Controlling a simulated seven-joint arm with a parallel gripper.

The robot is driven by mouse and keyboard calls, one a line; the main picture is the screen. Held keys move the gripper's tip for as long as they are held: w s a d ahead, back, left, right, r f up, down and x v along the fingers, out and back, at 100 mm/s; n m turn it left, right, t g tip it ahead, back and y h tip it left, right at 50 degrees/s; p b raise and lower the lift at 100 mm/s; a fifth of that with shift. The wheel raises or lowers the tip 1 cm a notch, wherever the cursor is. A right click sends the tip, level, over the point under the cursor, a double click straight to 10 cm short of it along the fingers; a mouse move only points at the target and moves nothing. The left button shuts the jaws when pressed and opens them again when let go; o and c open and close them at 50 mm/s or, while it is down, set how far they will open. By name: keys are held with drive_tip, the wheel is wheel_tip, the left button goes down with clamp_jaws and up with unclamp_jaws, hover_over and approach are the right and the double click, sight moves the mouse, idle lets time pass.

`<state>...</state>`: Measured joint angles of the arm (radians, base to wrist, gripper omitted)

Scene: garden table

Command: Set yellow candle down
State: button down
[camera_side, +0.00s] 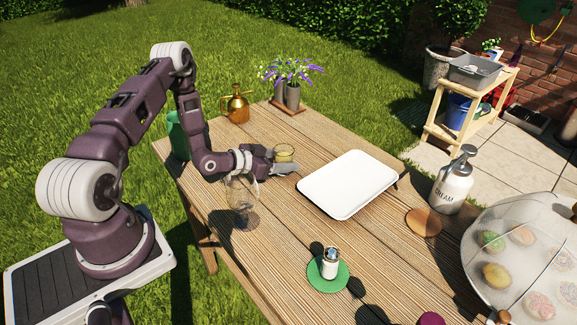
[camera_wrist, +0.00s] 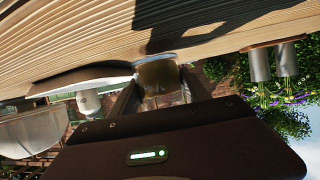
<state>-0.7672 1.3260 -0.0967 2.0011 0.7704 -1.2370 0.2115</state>
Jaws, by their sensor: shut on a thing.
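The yellow candle (camera_side: 284,153), in a small clear glass, is at the end of my arm in the side view, left of the white tray. My gripper (camera_side: 284,165) is shut on it. In the wrist view the candle (camera_wrist: 157,74) sits between the two fingers of my gripper (camera_wrist: 155,95), with the planks of the wooden table (camera_wrist: 70,40) close beyond it. I cannot tell whether its base touches the table. The fingers hide part of its sides.
A clear stemmed glass (camera_side: 241,195) stands close by my wrist. The white tray (camera_side: 347,185) is empty. A brass can (camera_side: 237,106) and lavender vases (camera_side: 292,94) stand behind. Right are a cream dispenser (camera_side: 453,188) and mesh dome (camera_side: 530,235); a shaker (camera_side: 330,264) stands in front.

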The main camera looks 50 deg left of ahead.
drive_tip(key=shift+f, duration=0.45)
drive_tip(key=shift+f, duration=0.1)
drive_tip(key=c, duration=0.5)
unclamp_jaws()
